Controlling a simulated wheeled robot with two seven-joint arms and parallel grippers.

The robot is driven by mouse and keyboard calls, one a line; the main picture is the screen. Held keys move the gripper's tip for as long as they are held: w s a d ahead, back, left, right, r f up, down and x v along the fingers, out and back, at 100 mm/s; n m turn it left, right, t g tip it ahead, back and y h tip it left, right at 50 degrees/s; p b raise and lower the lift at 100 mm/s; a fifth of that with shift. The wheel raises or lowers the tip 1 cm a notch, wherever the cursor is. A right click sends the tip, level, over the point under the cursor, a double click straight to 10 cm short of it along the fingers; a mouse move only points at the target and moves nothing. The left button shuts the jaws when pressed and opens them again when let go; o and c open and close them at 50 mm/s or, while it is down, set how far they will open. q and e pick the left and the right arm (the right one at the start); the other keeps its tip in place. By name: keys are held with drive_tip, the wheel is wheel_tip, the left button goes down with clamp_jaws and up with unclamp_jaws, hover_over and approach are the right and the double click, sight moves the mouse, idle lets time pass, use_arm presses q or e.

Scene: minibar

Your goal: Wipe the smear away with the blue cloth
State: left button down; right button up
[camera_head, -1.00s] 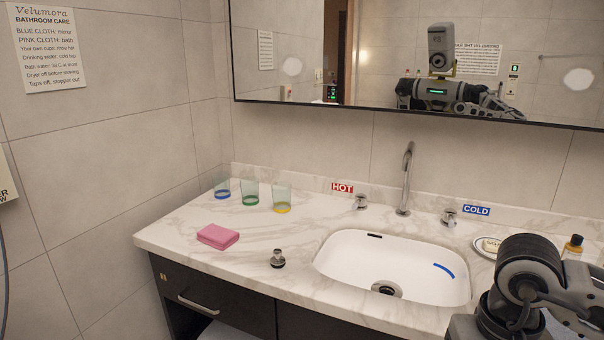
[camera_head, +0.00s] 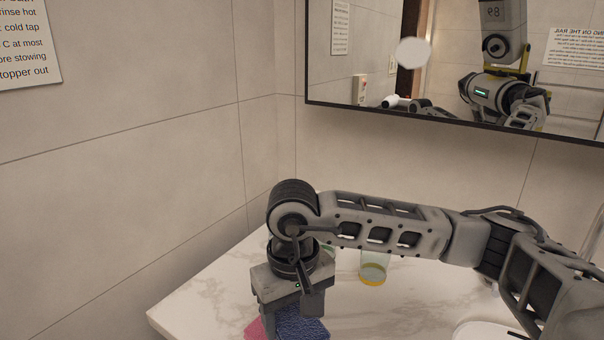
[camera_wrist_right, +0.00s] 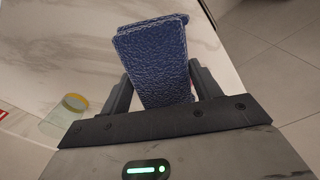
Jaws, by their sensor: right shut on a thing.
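My right gripper (camera_head: 292,308) points down over the left end of the counter, its arm reaching across from the right. It is shut on the blue cloth (camera_head: 303,325), a folded, textured pad that also fills the middle of the right wrist view (camera_wrist_right: 155,60) between the two fingers. A whitish rounded smear (camera_head: 413,53) shows on the mirror (camera_head: 360,70), up and to the right of the gripper and well apart from it. The left gripper is not in view.
The pink cloth (camera_head: 254,330) lies by the blue one, mostly hidden. A yellow-banded glass (camera_head: 373,268) stands behind my forearm; it also shows in the right wrist view (camera_wrist_right: 73,104). Other glasses are mostly hidden. The sink rim (camera_head: 485,330) is at the lower right.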

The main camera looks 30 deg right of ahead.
drive_tip(key=w+d+r+m+t+h+b, duration=0.25)
drive_tip(key=w+d+r+t, duration=0.2)
drive_tip(key=w+r, duration=0.3)
drive_tip(key=w+d+r+m+t+h+b, duration=0.2)
drive_tip(key=w+d+r+t+h+b, duration=0.15)
drive_tip(key=w+d+r, duration=0.35)
drive_tip(key=s+d+r+m+h+b, duration=0.1)
drive_tip(key=d+r+m+h, duration=0.3)
drive_tip(key=r, duration=0.7)
drive_tip(key=s+d+r+m+h+b, duration=0.15)
drive_tip(key=d+r+h, duration=0.4)
drive_tip(key=r, duration=0.55)
drive_tip(key=x, duration=0.2)
drive_tip(key=p+x, duration=0.1)
drive_tip(key=x, duration=0.3)
drive_tip(key=shift+r+p, duration=0.3)
drive_tip(key=shift+r, duration=0.05)
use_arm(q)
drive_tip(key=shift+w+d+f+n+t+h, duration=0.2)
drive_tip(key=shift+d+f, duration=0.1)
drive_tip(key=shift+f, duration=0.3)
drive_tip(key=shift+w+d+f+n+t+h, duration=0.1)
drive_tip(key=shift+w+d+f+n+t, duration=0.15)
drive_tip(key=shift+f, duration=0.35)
use_arm(e)
drive_tip(key=shift+w+d, duration=0.1)
drive_tip(key=shift+d, duration=0.05)
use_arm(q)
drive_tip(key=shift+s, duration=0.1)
